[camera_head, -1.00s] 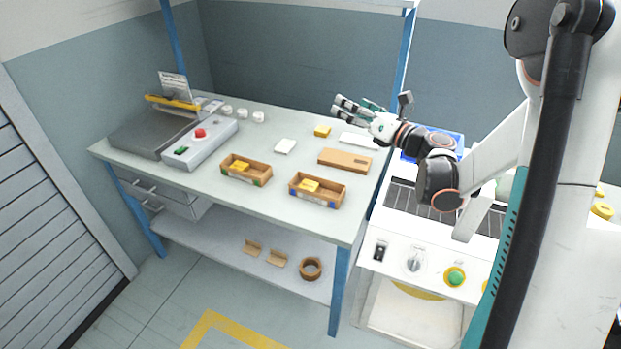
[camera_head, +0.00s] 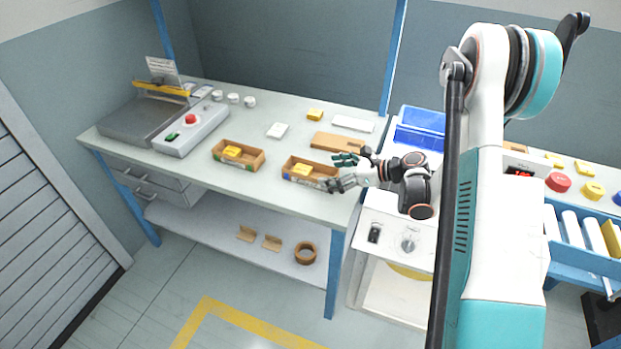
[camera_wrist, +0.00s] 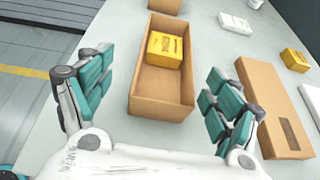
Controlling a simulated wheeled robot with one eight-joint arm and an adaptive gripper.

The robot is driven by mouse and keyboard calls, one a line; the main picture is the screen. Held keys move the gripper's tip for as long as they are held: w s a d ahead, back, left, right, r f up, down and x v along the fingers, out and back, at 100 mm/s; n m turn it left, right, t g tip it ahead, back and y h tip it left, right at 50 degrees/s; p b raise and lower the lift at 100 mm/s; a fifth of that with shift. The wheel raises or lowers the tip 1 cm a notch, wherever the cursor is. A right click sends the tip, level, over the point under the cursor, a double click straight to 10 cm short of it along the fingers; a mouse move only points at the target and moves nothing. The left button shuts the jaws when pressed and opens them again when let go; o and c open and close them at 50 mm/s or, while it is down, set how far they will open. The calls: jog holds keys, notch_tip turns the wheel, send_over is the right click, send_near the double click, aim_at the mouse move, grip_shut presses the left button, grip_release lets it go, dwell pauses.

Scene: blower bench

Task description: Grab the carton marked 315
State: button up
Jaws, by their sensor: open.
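Two open brown cartons stand on the bench. The left carton (camera_head: 233,166) has green corner marks and holds a yellow block (camera_head: 231,151). The right carton (camera_head: 302,180) has blue marks and holds a yellow block (camera_head: 301,170). No number 315 is readable on any carton. My gripper (camera_head: 338,172) is open at the right end of the right carton. In the wrist view my gripper (camera_wrist: 155,82) has its fingers spread on either side of an open carton (camera_wrist: 160,108), apart from it, with a yellow block (camera_wrist: 164,48) at its far end.
A flat brown box (camera_head: 335,142) lies just behind the right carton, close to my right finger in the wrist view (camera_wrist: 262,82). A white block (camera_head: 277,130), a yellow block (camera_head: 315,114) and a white slab (camera_head: 353,124) lie further back. A grey machine (camera_head: 190,130) stands left.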

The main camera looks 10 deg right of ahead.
aim_at(307, 171)
jog(key=shift+w+d+b+x, duration=0.15)
jog(key=shift+b+x, duration=0.2)
jog(key=shift+x, duration=0.7)
jog(key=shift+w+b+x, duration=0.1)
jog(key=shift+b+x, duration=0.3)
jog(key=shift+x, duration=0.7)
jog(key=shift+w+d+b+x, duration=0.15)
jog(key=shift+b+x, duration=0.2)
jog(key=shift+x, duration=0.7)
jog(key=shift+a+r, duration=0.1)
jog(key=shift+r, duration=0.05)
jog(key=c, duration=1)
